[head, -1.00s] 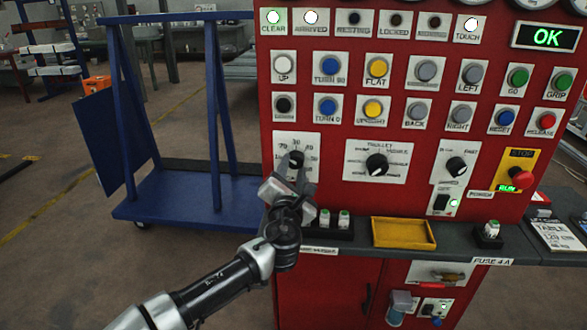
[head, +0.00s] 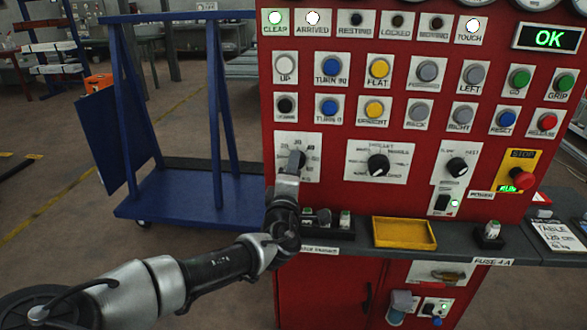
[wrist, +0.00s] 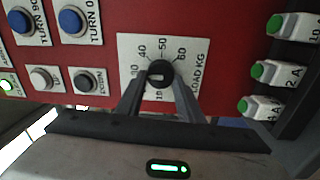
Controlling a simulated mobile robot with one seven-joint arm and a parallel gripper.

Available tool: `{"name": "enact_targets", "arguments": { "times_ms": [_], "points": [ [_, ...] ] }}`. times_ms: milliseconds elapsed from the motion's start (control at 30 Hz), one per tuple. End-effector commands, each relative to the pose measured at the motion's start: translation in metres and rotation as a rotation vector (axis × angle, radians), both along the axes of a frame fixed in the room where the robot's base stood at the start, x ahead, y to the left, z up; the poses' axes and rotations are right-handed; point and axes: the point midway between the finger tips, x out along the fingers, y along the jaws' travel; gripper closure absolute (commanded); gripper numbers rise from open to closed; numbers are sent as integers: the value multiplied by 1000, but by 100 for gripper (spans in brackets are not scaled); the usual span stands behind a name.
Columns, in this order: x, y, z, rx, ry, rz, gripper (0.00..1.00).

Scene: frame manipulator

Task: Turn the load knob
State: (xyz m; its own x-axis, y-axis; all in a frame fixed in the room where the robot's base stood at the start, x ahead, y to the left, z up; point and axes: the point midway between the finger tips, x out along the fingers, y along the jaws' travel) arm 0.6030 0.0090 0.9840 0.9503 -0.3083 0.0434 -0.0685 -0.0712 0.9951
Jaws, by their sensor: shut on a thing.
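The load knob (wrist: 159,73) is a black round knob with a white mark, on a white plate (wrist: 126,47) labelled LOAD KG with numbers around it. In the wrist view my gripper (wrist: 161,86) has one finger on each side of the knob and is shut on it. The white mark points towards the gripper side of the dial; the exact reading is too small to tell. In the head view my gripper (head: 291,163) is at the left plate of the red panel (head: 335,135) and hides most of the knob.
A dark shelf (head: 460,246) with a yellow tray (head: 404,233) and small fuses juts out below the panel. A second black knob (head: 378,165) is to the right. Buttons fill rows above. A blue cart (head: 190,190) stands at the left.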

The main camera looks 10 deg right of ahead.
Motion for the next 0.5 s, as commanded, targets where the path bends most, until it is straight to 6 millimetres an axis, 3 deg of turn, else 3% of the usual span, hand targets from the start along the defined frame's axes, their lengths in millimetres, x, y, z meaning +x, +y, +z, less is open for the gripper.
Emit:
{"name": "enact_targets", "arguments": {
  "times_ms": [500],
  "points": [
    [1,-1,6,461,-157,-1,88]
  ]
}}
